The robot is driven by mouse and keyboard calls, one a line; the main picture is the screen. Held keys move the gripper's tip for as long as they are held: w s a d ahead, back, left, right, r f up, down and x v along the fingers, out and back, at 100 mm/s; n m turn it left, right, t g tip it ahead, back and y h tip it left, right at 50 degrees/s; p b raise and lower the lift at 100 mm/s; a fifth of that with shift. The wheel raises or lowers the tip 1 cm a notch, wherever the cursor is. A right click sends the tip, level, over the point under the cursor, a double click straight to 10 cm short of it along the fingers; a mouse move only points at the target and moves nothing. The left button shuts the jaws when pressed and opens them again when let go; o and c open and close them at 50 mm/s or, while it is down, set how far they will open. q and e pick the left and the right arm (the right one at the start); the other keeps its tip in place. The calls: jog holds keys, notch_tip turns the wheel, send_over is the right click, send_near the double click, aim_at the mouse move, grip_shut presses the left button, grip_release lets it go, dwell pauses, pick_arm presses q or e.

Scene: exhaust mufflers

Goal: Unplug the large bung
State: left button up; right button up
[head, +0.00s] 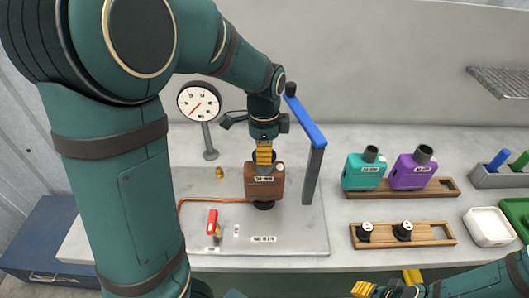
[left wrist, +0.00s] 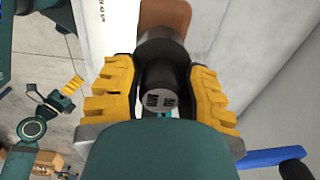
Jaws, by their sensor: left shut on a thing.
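The brown muffler (head: 264,185) stands on the pale base plate, with a label on its front and a dark part below it. My left gripper (head: 264,155) is directly above it, pointing down. In the left wrist view its yellow fingers (left wrist: 160,95) are shut on a black bung (left wrist: 160,90) with pale lettering on its end. The bung lines up with a dark neck (left wrist: 160,48) on the brown muffler (left wrist: 165,18); I cannot tell whether it is still seated. My right gripper (head: 388,283) is at the bottom edge, its yellow fingers apart, with nothing seen between them.
A blue-handled lever (head: 305,122) on a grey post stands close right of my left gripper. A gauge (head: 198,102), copper pipe (head: 215,200) and red valve (head: 212,221) are left. Teal (head: 363,172) and purple (head: 412,172) mufflers and a bung rack (head: 432,233) are right.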

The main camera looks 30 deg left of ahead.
pick_arm(q)
jog(key=shift+r+p, duration=0.5)
grip_shut()
jog(key=shift+r+p, duration=2.25)
jog(key=shift+r, duration=0.2)
